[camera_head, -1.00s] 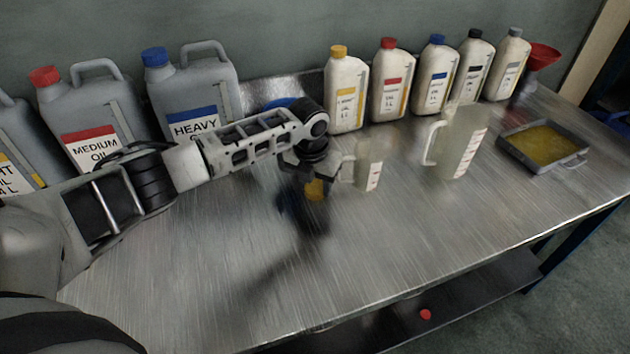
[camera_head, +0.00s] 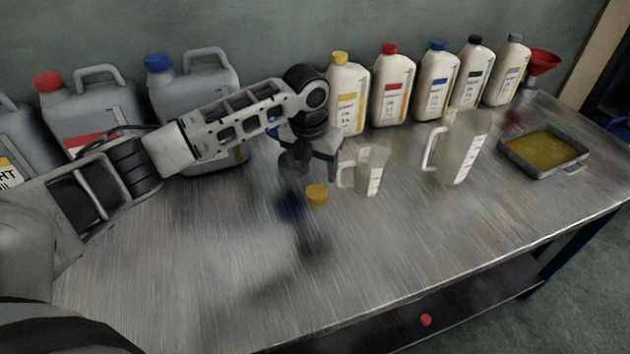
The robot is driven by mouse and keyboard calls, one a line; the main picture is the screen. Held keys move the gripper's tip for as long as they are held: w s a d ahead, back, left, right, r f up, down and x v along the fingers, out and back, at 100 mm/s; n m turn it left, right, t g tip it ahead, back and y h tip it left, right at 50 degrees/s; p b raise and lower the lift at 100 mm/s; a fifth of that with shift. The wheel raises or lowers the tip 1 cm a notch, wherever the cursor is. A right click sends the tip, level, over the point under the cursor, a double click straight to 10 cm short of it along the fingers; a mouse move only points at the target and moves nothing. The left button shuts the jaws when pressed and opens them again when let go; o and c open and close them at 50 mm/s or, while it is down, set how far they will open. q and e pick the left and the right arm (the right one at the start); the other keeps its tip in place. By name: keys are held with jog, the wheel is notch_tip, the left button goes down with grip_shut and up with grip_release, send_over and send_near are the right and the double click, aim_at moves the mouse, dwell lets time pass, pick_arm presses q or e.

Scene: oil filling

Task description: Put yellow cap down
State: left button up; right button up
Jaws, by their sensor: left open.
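The yellow cap (camera_head: 317,195) rests on the metal table (camera_head: 400,240), just left of and in front of the small measuring jug. My left gripper (camera_head: 310,175) is above and slightly behind the cap. It is open and apart from the cap. Its fingers point down and are partly hidden by the wrist. A bottle with a yellow cap and yellow label (camera_head: 347,95) stands upright behind. My right gripper is not in view.
A small jug (camera_head: 371,170) stands close right of my left gripper, and a larger jug (camera_head: 462,145) farther right. White bottles and grey canisters (camera_head: 195,85) line the wall. A tray of yellow liquid (camera_head: 545,150) and red funnel (camera_head: 541,64) are at right. The front table is clear.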

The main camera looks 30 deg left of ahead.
pick_arm(q)
jog(key=r, duration=0.5)
jog(key=shift+s, duration=0.35)
